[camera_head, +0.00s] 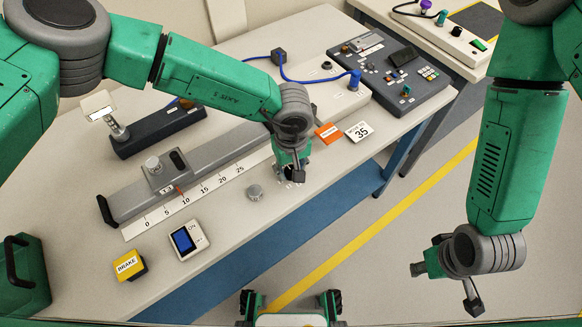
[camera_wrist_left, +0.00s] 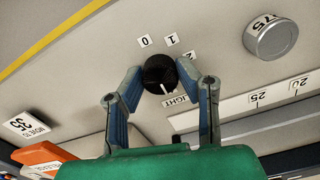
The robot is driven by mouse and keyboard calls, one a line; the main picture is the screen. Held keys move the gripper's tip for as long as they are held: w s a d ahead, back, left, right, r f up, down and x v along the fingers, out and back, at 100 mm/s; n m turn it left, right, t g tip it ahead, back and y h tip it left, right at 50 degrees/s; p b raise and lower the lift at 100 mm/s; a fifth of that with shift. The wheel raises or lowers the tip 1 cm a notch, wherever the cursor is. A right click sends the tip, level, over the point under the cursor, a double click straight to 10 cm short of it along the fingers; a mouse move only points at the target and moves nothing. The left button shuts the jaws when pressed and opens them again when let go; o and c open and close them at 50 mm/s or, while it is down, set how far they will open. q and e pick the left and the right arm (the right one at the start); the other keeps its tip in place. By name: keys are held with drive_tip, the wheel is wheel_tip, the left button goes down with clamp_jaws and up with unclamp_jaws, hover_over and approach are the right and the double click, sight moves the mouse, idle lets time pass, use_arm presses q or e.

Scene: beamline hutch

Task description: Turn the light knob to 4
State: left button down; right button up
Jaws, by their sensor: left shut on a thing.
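The light knob (camera_wrist_left: 160,74) is black and round with a white pointer line, seen in the left wrist view. Number labels 0, 1 and 2 stand around its far side, and a LIGHT label (camera_wrist_left: 182,100) is partly covered. In the wrist view the pointer runs toward the LIGHT label side; the label it points at cannot be read. My left gripper (camera_wrist_left: 159,92) has its two fingers on either side of the knob, shut on it. In the head view the left gripper (camera_head: 290,172) hides most of the knob.
A silver knob marked 75 (camera_wrist_left: 270,38) sits close by; it also shows in the head view (camera_head: 255,192).

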sight(292, 168)
use_arm(q)
drive_tip(key=shift+w+r, duration=0.2)
drive_tip(key=shift+w, duration=0.05)
drive_tip(key=c, duration=1.2)
unclamp_jaws()
drive_tip(key=shift+s+d+f, duration=0.1)
drive_tip(key=shift+f, duration=0.05)
wheel_tip(292, 168, up, 12)
drive_tip(key=shift+f, duration=0.1)
